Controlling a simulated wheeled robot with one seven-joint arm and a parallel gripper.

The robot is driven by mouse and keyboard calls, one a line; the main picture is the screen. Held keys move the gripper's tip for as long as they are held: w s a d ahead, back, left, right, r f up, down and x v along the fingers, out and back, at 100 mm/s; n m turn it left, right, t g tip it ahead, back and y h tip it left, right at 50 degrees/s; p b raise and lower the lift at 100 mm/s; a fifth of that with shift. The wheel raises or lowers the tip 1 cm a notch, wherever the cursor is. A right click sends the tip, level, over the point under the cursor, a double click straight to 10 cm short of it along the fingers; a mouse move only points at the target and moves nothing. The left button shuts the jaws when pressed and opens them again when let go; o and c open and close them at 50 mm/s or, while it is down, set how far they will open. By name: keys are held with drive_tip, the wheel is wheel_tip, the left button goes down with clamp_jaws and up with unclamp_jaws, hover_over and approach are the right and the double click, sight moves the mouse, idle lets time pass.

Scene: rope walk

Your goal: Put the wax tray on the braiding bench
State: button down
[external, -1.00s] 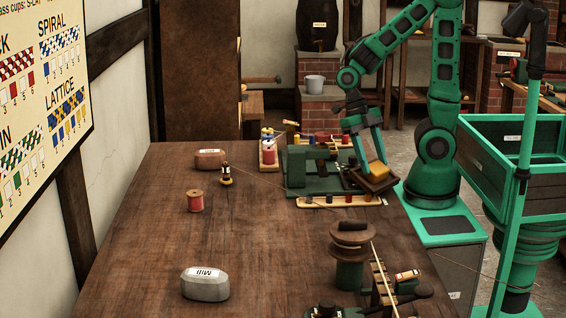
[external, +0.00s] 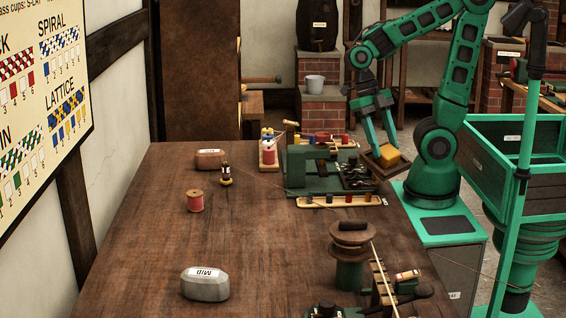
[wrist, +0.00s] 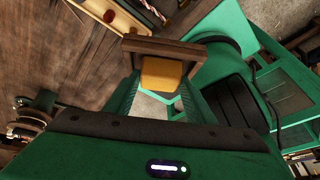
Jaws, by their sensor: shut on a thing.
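The wax tray (external: 377,165) is a small dark wooden tray with a yellow wax block (external: 389,156) in it. My gripper (external: 382,145) is shut on the tray and holds it tilted, off the right edge of the wooden bench (external: 150,240). In the wrist view the tray (wrist: 140,46) and wax block (wrist: 161,73) show between the fingers. Which surface is the braiding bench I cannot tell from a label.
A green machine (external: 310,168) stands at the bench's far right. A red spool (external: 195,201), a grey MID weight (external: 205,284) and a brown weight (external: 210,158) stand on the bench. The bench's left part is mostly clear.

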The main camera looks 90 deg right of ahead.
drive_tip(key=s+a+r, duration=0.2)
drive_tip(key=a+r, duration=0.2)
drive_tip(key=a, duration=0.2)
drive_tip(key=w+a+f+m+t+y, duration=0.2)
drive_tip(key=w+a+m+y, duration=0.1)
drive_tip(key=w+a, duration=0.55)
drive_tip(key=w+a+f+m+t+y, duration=0.15)
drive_tip(key=w+a+m, duration=0.25)
drive_tip(key=w+a, duration=0.5)
drive_tip(key=shift+y, duration=0.35)
drive_tip(key=shift+w+d+f, duration=1.15)
drive_tip(key=shift+d+f, duration=0.05)
drive_tip(key=shift+f, duration=0.7)
drive_tip(key=shift+w+d+f, duration=1.15)
drive_tip(key=shift+d+f, duration=0.05)
drive_tip(key=shift+f, duration=0.65)
drive_tip(key=shift+w+d+f, duration=1.15)
drive_tip(key=shift+d+f, duration=0.05)
drive_tip(key=shift+f, duration=0.7)
drive_tip(key=c, duration=0.8)
unclamp_jaws()
drive_tip(key=v, duration=1.2)
drive_tip(key=shift+w, duration=0.1)
